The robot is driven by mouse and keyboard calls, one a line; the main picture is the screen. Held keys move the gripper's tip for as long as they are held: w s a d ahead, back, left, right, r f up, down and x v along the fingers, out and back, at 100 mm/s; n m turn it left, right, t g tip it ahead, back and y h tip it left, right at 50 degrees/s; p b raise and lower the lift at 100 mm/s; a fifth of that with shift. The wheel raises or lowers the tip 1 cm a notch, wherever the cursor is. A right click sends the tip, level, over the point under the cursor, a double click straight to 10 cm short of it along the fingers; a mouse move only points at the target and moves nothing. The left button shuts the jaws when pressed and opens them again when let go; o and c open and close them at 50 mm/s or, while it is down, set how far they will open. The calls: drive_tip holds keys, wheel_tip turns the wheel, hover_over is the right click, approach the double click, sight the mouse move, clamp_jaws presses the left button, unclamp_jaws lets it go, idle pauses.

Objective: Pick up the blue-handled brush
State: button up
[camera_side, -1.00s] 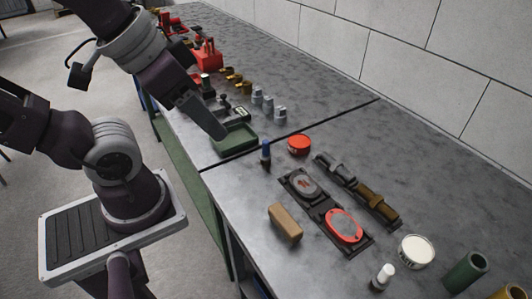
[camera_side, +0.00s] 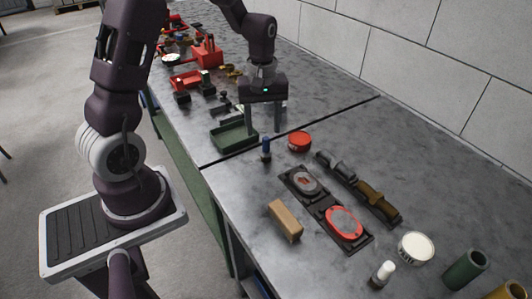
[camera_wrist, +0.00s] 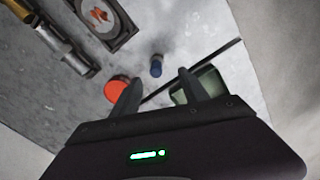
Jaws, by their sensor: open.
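A small upright item with a blue upper part (camera_side: 266,147) stands on the bench just right of the green tray; it looks like the blue-handled brush, but I cannot make out bristles. In the wrist view its blue part (camera_wrist: 156,66) shows just beyond my fingertips, roughly centred between them. My gripper (camera_side: 265,129) points down over the tray's right end, behind and above the blue item. Its two fingers (camera_wrist: 158,79) are apart with nothing between them, and they do not appear to touch the blue item.
The green tray (camera_side: 233,145) lies left of the blue item, and a red round tin (camera_side: 299,141) close on its right. A black panel with round discs (camera_side: 304,182), a tan block (camera_side: 285,220) and a dark brown-ended tool (camera_side: 357,186) lie nearer. A dark seam crosses the bench.

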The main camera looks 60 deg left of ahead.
sight(266, 151)
drive_tip(key=f, duration=0.8)
drive_tip(key=shift+w+d, duration=0.2)
drive_tip(key=shift+d, duration=0.15)
clamp_jaws()
